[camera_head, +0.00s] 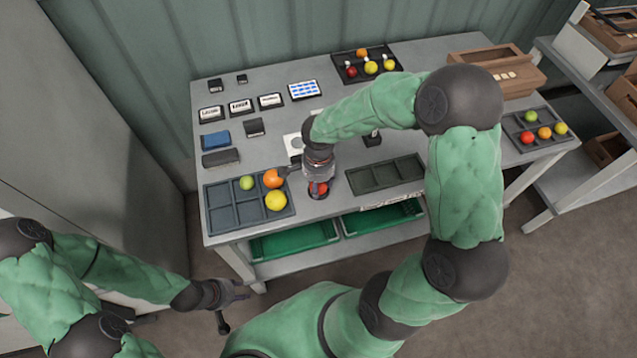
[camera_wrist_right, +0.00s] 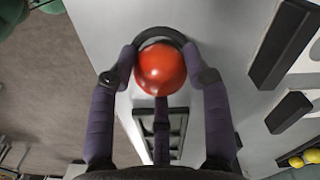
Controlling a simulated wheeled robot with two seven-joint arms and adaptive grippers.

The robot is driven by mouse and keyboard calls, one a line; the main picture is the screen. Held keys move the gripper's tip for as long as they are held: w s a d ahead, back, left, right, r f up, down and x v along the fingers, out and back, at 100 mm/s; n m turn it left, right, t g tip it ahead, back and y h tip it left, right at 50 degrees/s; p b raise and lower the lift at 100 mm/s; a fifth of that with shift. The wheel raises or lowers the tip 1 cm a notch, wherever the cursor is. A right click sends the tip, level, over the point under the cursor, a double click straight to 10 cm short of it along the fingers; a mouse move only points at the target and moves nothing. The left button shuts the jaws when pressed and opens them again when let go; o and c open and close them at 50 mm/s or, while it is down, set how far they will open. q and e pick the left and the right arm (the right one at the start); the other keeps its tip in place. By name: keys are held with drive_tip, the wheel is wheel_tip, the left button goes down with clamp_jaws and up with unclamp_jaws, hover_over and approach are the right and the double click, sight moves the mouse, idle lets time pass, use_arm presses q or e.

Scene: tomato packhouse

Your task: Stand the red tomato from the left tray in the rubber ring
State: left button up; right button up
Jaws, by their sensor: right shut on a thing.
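The red tomato (camera_head: 319,189) is at the table's front edge, right of the left tray (camera_head: 222,219). My right gripper (camera_head: 318,178) points down over it and is shut on it. In the right wrist view the red tomato (camera_wrist_right: 160,69) sits between the fingers. The dark rubber ring (camera_wrist_right: 158,33) shows as an arc round the tomato's far side; the rest is hidden. I cannot tell whether the tomato rests in it. My left gripper (camera_head: 231,306) is open and empty, off the table at the lower left.
The left tray holds a green tomato (camera_head: 247,183), an orange tomato (camera_head: 273,179) and a yellow tomato (camera_head: 276,201). An empty dark tray (camera_head: 385,177) lies right of my right gripper. Another tray with tomatoes (camera_head: 367,66) is at the back. Green crates (camera_head: 295,241) are below.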

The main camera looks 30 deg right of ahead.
drive_tip(key=shift+f, duration=0.2)
drive_tip(key=o, duration=0.9)
drive_tip(key=c, duration=0.3)
drive_tip(key=shift+c, duration=0.2)
drive_tip(key=shift+r, duration=0.1)
drive_tip(key=shift+r+p, duration=2.1)
drive_tip(key=shift+r, duration=1.4)
drive_tip(key=shift+f, duration=0.1)
